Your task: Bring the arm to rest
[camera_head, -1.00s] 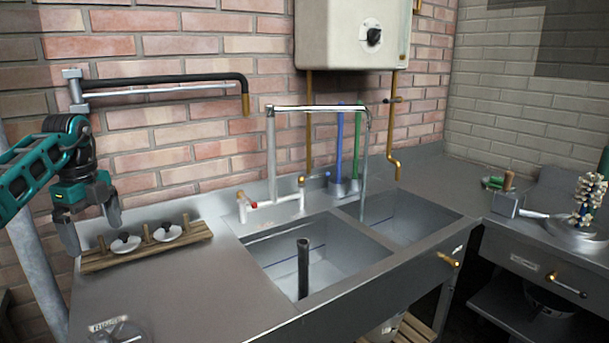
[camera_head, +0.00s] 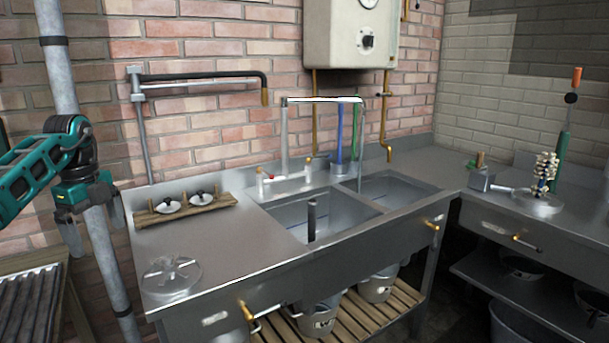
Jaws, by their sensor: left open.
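My left arm, teal and dark grey, comes in from the left edge of the head view. Its gripper (camera_head: 97,228) hangs with its grey fingers pointing down, spread apart and with nothing between them. It is in the air left of the steel counter (camera_head: 200,245), in front of a grey vertical pipe (camera_head: 62,75). My right gripper is not in view.
A wooden rack (camera_head: 185,211) with two white discs stands at the counter's back left. A round metal part (camera_head: 171,274) lies near the front left. A double sink (camera_head: 318,220) fills the middle. A ridged panel (camera_head: 30,302) is at lower left.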

